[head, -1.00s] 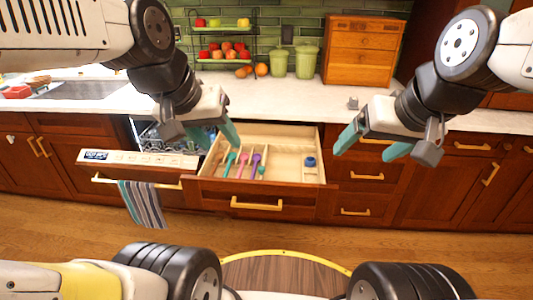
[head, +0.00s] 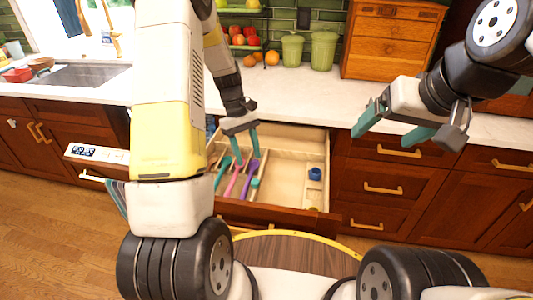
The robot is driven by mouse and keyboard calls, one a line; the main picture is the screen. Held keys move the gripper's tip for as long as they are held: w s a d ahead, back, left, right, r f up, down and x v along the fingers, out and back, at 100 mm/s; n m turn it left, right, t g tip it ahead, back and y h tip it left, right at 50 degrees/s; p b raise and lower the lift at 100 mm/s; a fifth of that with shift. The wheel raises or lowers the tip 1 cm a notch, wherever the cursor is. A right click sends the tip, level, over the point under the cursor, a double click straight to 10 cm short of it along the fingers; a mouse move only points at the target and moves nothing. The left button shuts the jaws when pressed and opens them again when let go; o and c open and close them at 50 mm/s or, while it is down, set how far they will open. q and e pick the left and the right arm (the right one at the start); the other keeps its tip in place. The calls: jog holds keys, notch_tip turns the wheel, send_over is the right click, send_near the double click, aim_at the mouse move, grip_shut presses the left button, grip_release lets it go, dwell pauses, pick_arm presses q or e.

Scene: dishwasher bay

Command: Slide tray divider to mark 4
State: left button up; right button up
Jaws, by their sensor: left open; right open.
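The wooden tray sits in the open drawer (head: 285,217), with slots on the left and a wide section on the right. A thin pale tray divider (head: 267,169) stands right of the utensils; I cannot make out any mark numbers. My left gripper (head: 248,159) is open, fingers pointing down over the utensil slots, close to the left of the divider. I cannot tell whether it touches anything. My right gripper (head: 391,131) is open and empty, above the counter's front edge, right of the drawer.
A purple utensil (head: 249,178), a pink one (head: 233,181) and a teal one (head: 222,172) lie in the slots. A blue round object (head: 315,173) sits in the right section. Green canisters (head: 323,50) and a wooden chest (head: 389,42) stand on the counter (head: 300,98).

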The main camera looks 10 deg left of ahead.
aim_at(255, 181)
pick_arm(q)
jog(key=x, duration=0.9)
jog(key=shift+w+f, duration=0.15)
jog(key=shift+w, duration=0.25)
grip_shut()
dwell(1.0)
